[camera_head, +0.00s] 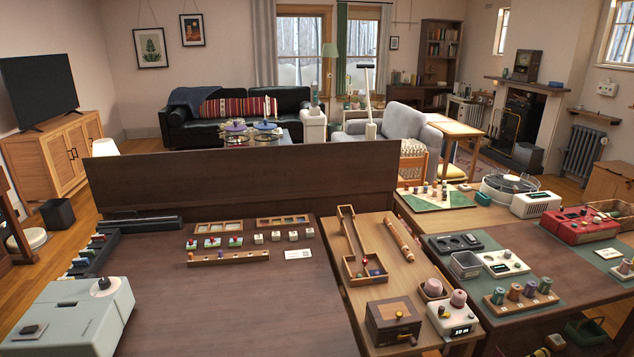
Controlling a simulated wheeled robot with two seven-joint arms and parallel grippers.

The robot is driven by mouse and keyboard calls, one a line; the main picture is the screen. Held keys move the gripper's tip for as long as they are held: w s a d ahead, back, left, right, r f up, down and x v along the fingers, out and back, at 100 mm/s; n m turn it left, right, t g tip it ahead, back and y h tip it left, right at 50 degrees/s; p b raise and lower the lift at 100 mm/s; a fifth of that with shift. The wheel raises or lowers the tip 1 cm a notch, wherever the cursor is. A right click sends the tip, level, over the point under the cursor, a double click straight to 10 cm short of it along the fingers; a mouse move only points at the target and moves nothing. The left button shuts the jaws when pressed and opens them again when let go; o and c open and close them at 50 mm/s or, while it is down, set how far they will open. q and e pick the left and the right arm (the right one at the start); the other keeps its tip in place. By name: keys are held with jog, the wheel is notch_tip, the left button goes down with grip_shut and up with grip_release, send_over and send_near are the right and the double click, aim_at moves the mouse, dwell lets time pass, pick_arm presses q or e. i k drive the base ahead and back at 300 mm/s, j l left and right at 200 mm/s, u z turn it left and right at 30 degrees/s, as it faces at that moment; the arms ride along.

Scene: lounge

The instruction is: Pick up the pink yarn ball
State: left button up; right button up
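A small pink rounded object (458,298), which looks like the pink yarn ball, sits on top of a white device (452,321) with a lit display, at the front right of the middle wooden table. A second pinkish lump (433,287) lies in a small dark dish just behind and left of it; I cannot tell whether it is yarn too. Neither of my grippers is in view, and no arm shows near these objects.
A dark wooden box with a crank (393,322) stands left of the white device. To the right, a rack of coloured spools (520,296) and a clear bin (465,264) stand on a green mat. The dark desk's middle (235,300) is clear.

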aim_at(433, 287)
jog(key=l+z, duration=0.7)
jog(key=z, duration=0.15)
